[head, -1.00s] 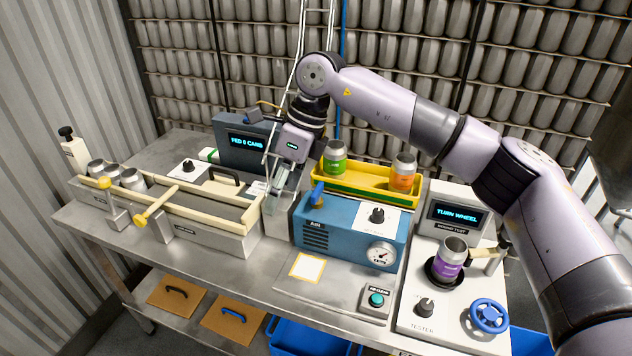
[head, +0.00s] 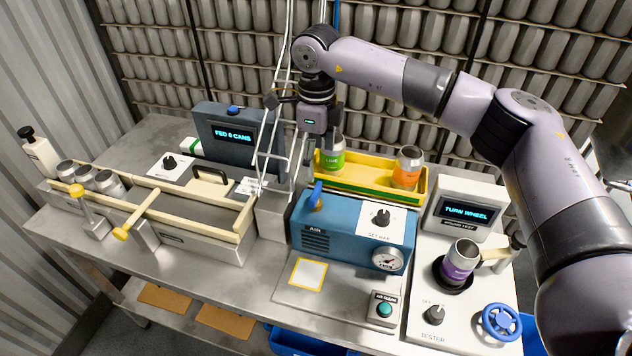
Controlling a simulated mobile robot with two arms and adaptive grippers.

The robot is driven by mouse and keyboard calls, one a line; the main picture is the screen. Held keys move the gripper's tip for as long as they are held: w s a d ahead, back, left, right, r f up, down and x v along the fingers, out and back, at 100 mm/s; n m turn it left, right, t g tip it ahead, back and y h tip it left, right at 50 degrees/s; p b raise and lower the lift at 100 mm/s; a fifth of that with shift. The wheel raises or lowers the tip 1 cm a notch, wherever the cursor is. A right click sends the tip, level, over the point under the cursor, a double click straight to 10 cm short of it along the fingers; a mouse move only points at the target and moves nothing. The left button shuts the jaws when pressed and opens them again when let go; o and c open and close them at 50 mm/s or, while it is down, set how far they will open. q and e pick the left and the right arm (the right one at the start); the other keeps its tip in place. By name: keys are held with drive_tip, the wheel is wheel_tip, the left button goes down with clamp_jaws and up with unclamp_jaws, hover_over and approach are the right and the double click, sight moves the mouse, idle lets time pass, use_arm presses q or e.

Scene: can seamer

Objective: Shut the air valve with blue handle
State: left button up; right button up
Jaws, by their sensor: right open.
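The air valve's blue handle (head: 316,194) stands up, slightly tilted, on the top left of the blue air unit (head: 345,232). My right gripper (head: 314,155) points down above the handle and a little behind it in the picture. It is open and empty, and it appears apart from the handle. Its fingers are partly lost against the white frame and the green can. My left gripper is out of view.
A yellow tray (head: 370,183) with a green can (head: 331,156) and an orange can (head: 407,167) stands behind the air unit. White guard rods (head: 275,150) rise at left. A tester (head: 428,325) with a purple can (head: 459,262) and blue wheel (head: 500,322) is at right.

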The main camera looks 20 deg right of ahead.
sight(316, 190)
wheel_tip(316, 190, down, 7)
drive_tip(key=shift+w+p, duration=0.1)
drive_tip(key=shift+p, duration=1.05)
drive_tip(key=shift+w+f+p, duration=0.1)
drive_tip(key=shift+f+p, duration=0.25)
drive_tip(key=shift+f, duration=1.05)
drive_tip(key=c, duration=0.6)
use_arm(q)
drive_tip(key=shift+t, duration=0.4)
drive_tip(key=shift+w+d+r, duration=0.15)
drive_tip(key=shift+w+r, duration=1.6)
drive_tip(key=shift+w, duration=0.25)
use_arm(e)
drive_tip(key=c, duration=0.6)
